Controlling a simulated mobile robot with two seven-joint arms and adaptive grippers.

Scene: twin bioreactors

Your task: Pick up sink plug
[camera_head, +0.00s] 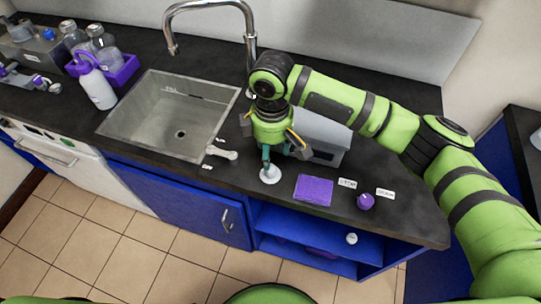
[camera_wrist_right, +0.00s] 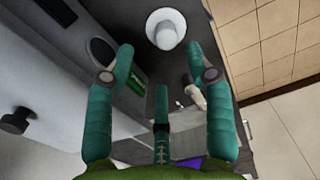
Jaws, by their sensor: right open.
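The sink plug (camera_head: 270,174) looks like a small white disc on the dark counter, right of the sink (camera_head: 155,130). In the right wrist view the white plug (camera_wrist_right: 166,29) shows a round rim and a raised centre, beyond the fingertips. My right gripper (camera_head: 269,158) points down close over the plug, and its fingers partly cover it in the head view. In the wrist view the right gripper's fingers (camera_wrist_right: 160,58) are spread with nothing between them. Whether a fingertip touches the plug is unclear. My left gripper is not in view.
A grey device (camera_head: 328,154) stands just behind and right of the gripper. A purple pad (camera_head: 314,190) and a purple knobbed item (camera_head: 365,201) lie to the right. A small whitish object (camera_head: 221,152) lies by the sink's edge. The chrome tap (camera_head: 212,7) rises behind.

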